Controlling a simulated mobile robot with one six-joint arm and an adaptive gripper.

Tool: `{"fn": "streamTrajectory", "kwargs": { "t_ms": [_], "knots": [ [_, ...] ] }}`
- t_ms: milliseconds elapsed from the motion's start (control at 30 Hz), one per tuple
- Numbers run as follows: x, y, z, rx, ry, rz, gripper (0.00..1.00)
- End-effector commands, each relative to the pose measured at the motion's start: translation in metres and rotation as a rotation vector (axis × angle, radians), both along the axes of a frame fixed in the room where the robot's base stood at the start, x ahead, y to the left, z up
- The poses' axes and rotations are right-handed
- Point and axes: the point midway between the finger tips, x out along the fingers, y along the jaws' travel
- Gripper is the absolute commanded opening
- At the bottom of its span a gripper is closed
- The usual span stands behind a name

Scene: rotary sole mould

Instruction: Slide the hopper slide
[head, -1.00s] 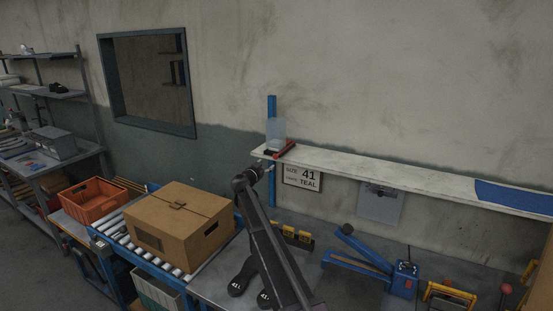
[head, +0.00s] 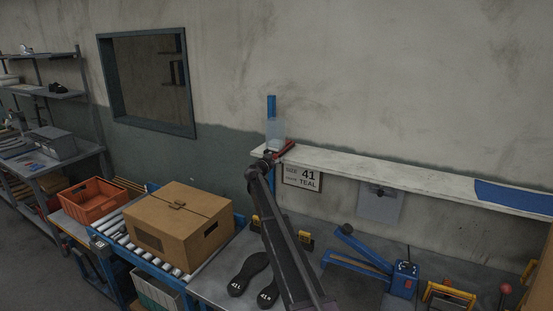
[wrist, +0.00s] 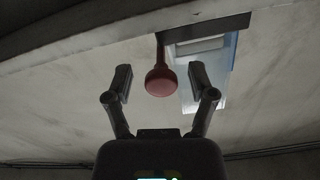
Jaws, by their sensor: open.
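The hopper slide shows as a red bar (head: 287,146) at the left end of the long shelf, beside the pale clear hopper (head: 275,131). In the wrist view its round red knob (wrist: 161,82) hangs on a dark stem between my open fingers. The clear hopper (wrist: 203,88) is behind the right finger there. My gripper (wrist: 160,70) has a finger on either side of the knob, with gaps visible on both sides. In the head view my gripper (head: 270,155) is at the shelf's left end, small and partly hidden by my arm.
The shelf (head: 390,172) runs along the wall to the right, with a blue mat (head: 510,196) on it. A sign (head: 301,176) reading 41 TEAL hangs below. Black soles (head: 248,273), a blue clamp device (head: 365,250) and a cardboard box (head: 180,225) are lower down.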

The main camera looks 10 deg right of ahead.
Motion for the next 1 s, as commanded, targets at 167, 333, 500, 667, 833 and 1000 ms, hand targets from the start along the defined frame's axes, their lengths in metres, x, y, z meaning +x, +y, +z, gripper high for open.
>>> {"fn": "streamTrajectory", "kwargs": {
  "t_ms": [167, 333, 500, 667, 833, 1000],
  "knots": [
    [0.0, 0.0, 0.0, 0.0, 0.0, 0.0, 0.51],
    [0.0, 0.0, 0.0, 0.0, 0.0, 0.0, 0.01],
    [-0.002, 0.001, 0.0, 0.0, 0.0, -0.001, 0.0],
    [-0.018, 0.012, 0.0, 0.0, 0.0, 0.0, 0.0],
    [-0.034, 0.023, 0.0, 0.0, 0.0, -0.001, 0.0],
    [-0.033, 0.023, 0.0, 0.0, 0.0, -0.002, 0.0]
  ]
}}
